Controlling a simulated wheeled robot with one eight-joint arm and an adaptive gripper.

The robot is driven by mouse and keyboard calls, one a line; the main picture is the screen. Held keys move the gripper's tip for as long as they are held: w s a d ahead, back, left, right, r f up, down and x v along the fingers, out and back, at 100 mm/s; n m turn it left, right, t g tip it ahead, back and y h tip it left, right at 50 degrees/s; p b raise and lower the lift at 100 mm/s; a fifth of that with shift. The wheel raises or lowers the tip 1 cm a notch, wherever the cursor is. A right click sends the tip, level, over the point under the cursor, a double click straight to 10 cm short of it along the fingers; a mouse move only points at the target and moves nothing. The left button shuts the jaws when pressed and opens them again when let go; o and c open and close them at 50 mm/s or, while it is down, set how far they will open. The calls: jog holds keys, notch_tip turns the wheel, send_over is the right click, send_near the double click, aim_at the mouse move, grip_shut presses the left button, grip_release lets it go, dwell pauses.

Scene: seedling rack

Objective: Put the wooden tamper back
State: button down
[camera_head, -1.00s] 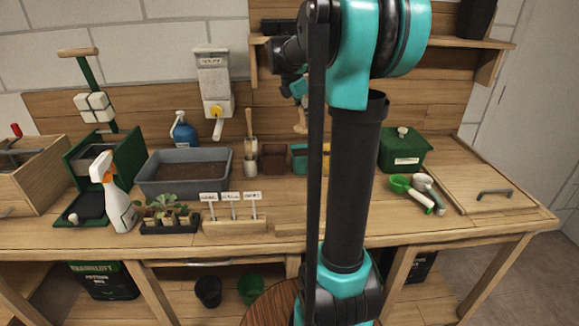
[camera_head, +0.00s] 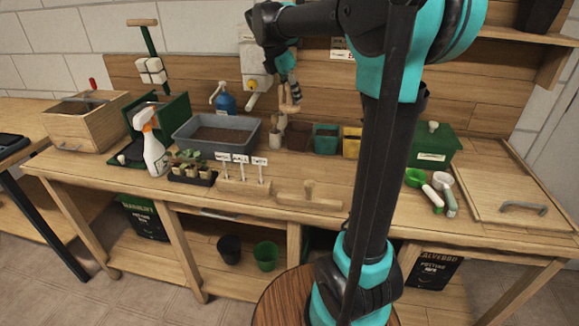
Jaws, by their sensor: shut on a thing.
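My gripper (camera_head: 289,84) is raised above the back of the bench, in front of the wooden back wall. It is shut on a pale wooden piece, which I take for the wooden tamper (camera_head: 291,102); it hangs below the fingers, clear of the bench top. The fingers hide part of it, and its full shape is too small to tell.
Below the gripper are a small tool cup (camera_head: 275,139), a brown pot (camera_head: 298,136), a teal pot (camera_head: 325,140) and a yellow pot (camera_head: 351,146). A grey soil tray (camera_head: 216,150), label stand (camera_head: 243,187) and spray bottle (camera_head: 153,150) stand left. A green box (camera_head: 432,147) stands right.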

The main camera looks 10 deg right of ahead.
jog(key=shift+s+a, duration=0.2)
jog(key=shift+a, duration=0.1)
jog(key=shift+a+f, duration=0.1)
jog(key=shift+f, duration=0.2)
notch_tip(320, 180, down, 19)
jog(key=shift+f, duration=0.15)
jog(key=shift+f, duration=0.1)
jog(key=c, duration=1.2)
grip_release()
jog(key=v, duration=1.2)
jog(key=shift+s, duration=0.1)
